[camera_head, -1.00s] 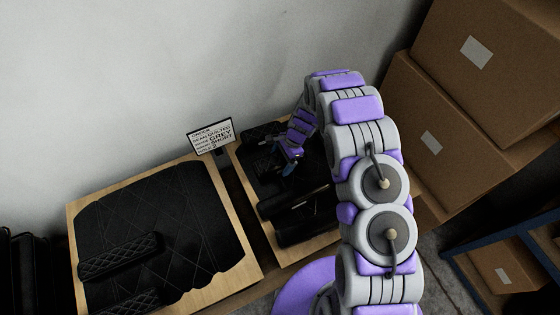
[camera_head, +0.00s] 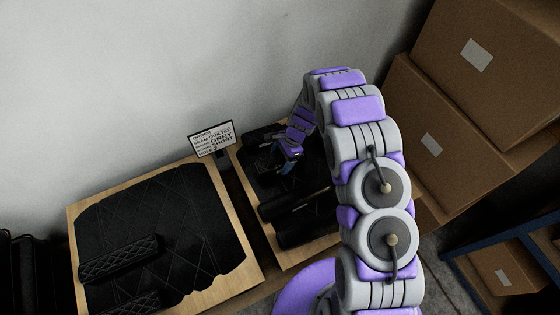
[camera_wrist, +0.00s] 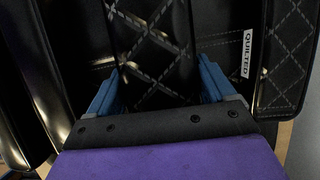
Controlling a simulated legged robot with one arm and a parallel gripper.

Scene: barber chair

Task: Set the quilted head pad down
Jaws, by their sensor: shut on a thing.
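The quilted head pad (camera_wrist: 150,45) is black leather with diamond stitching. In the wrist view it lies between the two blue fingers of my gripper (camera_wrist: 160,78), which is shut on it. In the head view my gripper (camera_head: 287,163) is low over the right wooden board (camera_head: 283,260), among black pads. The held pad is mostly hidden there by the gripper and dark surroundings. I cannot tell whether it touches the board. Another black stitched piece with a white "QUILTED" tag (camera_wrist: 247,53) is right of the fingers in the wrist view.
Smooth black rolls (camera_head: 300,205) lie in front of my gripper. A left board (camera_head: 240,257) bears a large quilted panel (camera_head: 190,220) and stitched pads (camera_head: 120,258). An order sign (camera_head: 211,139) stands behind. Cardboard boxes (camera_head: 440,135) are stacked at right.

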